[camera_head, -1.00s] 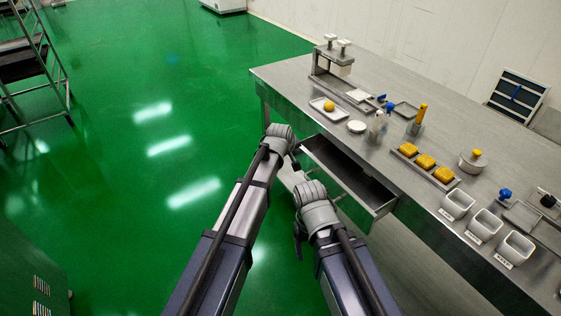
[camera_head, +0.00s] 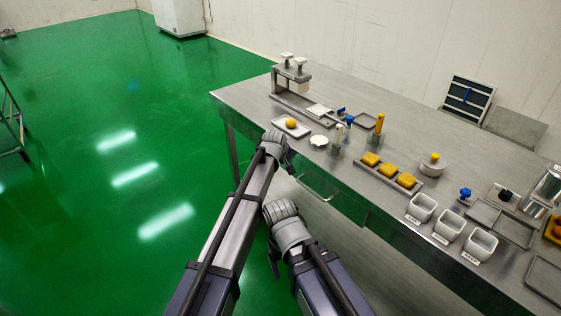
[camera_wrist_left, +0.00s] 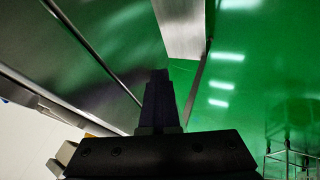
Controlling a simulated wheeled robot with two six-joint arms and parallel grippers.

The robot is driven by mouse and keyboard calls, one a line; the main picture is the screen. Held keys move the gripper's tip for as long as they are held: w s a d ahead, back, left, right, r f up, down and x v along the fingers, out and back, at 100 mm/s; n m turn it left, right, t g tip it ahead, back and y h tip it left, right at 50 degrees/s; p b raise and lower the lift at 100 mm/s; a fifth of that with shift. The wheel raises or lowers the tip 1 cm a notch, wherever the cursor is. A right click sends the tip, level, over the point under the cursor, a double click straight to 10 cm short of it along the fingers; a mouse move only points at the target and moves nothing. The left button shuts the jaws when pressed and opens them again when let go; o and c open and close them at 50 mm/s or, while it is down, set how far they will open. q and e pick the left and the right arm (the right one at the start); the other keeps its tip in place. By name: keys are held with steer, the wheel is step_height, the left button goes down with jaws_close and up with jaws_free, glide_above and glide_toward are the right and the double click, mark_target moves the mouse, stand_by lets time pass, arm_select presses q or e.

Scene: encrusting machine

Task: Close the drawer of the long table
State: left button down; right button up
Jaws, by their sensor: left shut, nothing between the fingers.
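The long steel table (camera_head: 345,150) runs diagonally across the right half of the head view. Its drawer front (camera_head: 347,203) looks flush with the table's front side, and no open interior shows. A curved metal handle (camera_head: 318,191) is on the drawer front. My left gripper (camera_head: 288,166) is beside the table's front edge, left of the handle; the wrist partly hides it. In the left wrist view its dark fingers (camera_wrist_left: 160,88) are together and empty, with metal surfaces close by. My right gripper (camera_head: 273,262) hangs lower, away from the table, mostly hidden by its wrist.
The tabletop holds a press stand (camera_head: 291,78), a tray of yellow pieces (camera_head: 429,188), white bins (camera_head: 449,227) and a white dish (camera_head: 318,141). Green floor (camera_head: 90,220) is open to the left. A metal rack (camera_head: 12,120) stands at the left edge.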

arm_select(q)
steer(key=shift+w+d+r, duration=0.1)
steer(key=shift+w+d, duration=0.1)
steer(key=shift+d, duration=0.05)
steer(key=s+a+r+p, duration=0.5)
steer(key=s+r+p, duration=0.2)
steer(key=s+p, duration=0.1)
steer(key=shift+s+a+r, duration=0.15)
steer(key=shift+s+r, duration=0.1)
steer(key=shift+r, duration=0.15)
